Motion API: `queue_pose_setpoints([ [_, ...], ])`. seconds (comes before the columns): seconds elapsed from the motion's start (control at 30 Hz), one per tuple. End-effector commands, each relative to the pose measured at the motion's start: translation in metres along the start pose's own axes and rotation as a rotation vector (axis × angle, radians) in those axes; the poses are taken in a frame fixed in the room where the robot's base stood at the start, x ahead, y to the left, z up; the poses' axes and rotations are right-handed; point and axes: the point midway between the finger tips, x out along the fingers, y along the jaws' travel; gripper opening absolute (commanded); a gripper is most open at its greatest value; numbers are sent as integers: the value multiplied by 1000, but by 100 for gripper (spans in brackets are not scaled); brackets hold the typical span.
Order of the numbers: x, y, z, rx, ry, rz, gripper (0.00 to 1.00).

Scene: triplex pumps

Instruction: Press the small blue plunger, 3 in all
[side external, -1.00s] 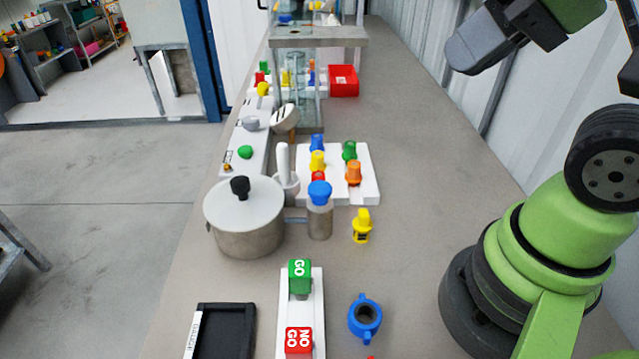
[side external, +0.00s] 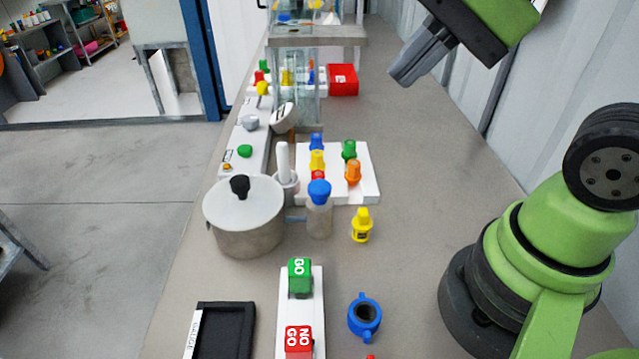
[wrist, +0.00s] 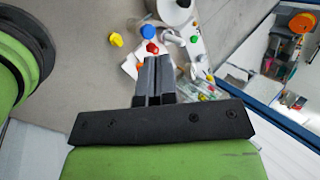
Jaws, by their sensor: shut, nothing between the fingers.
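A metal cylinder with a blue knob (side external: 319,190) stands upright beside the lidded pot; the blue knob (wrist: 148,32) also shows in the wrist view. A smaller blue piece (side external: 316,141) stands at the back left of a white plate (side external: 367,190), with yellow, red, green and orange pieces. I cannot tell for certain which blue one is the small plunger. My gripper (side external: 402,76) is high above the bench, to the right of the plate in the picture and touching nothing. Its fingers (wrist: 158,62) are shut and empty, and hide part of the plate in the wrist view.
The pot (side external: 245,225) has a black-knobbed lid. A white stick in a cup stands between it and the plate. Bench right of the plate is clear.

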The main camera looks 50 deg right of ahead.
Motion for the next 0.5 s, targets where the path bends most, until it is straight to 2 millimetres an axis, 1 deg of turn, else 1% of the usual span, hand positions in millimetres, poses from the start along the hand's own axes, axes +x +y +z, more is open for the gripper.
queue_pose_setpoints([
  [0.03,12,-6,-3,177,-44,9,0],
  [0.17,38,-21,-12,652,-132,19,0],
  [0.2,46,-25,-16,800,-154,25,0],
  [0.27,60,-29,-23,1019,-180,35,0],
  [0.3,68,-32,-28,1158,-194,42,0],
  [0.4,88,-35,-40,1472,-218,59,0],
  [0.5,103,-36,-52,1718,-227,70,0],
])
